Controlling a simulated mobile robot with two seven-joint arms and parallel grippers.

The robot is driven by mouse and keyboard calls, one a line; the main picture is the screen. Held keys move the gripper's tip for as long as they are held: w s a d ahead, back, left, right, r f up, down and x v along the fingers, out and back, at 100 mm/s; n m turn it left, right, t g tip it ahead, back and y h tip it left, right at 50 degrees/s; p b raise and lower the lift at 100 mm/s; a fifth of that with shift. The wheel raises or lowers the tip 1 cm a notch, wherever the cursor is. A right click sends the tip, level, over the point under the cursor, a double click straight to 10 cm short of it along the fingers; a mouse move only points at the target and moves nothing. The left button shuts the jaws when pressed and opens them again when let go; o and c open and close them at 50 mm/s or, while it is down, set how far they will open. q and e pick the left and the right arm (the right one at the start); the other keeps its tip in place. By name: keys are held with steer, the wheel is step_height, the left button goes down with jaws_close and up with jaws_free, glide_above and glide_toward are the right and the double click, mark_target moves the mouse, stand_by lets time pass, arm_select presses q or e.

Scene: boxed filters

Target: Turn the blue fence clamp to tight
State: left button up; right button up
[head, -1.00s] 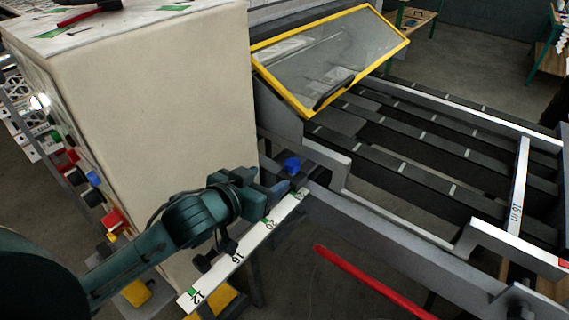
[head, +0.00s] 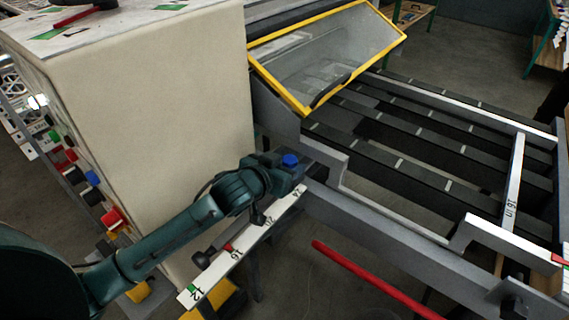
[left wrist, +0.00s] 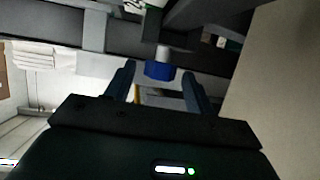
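The blue fence clamp (head: 290,160) is a small blue knob on the machine's front rail, above the far end of the white ruler (head: 245,250). My left gripper (head: 287,172) reaches to it from the left and partly covers its lower side. In the left wrist view the blue clamp (left wrist: 160,70) lies between the tips of my left gripper (left wrist: 162,82). The two fingers stand apart, with gaps on both sides of the knob, so the gripper looks open around it. My right gripper is not in view.
A large beige cabinet (head: 150,110) stands close beside my left arm. A yellow-framed clear guard (head: 325,60) and dark slatted table (head: 420,170) lie beyond the clamp. A red bar (head: 375,280) sticks out at the lower right.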

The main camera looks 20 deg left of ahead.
arm_select(q)
steer(key=c, duration=0.8)
steer(key=shift+a+m+h, duration=0.15)
steer(key=shift+m+h, duration=0.65)
steer(key=shift+h, duration=0.1)
steer(key=shift+c, duration=0.2)
steer(key=o, duration=1)
steer(key=b+v, duration=0.1)
steer(key=v, duration=1.2)
steer(key=shift+r, duration=0.2)
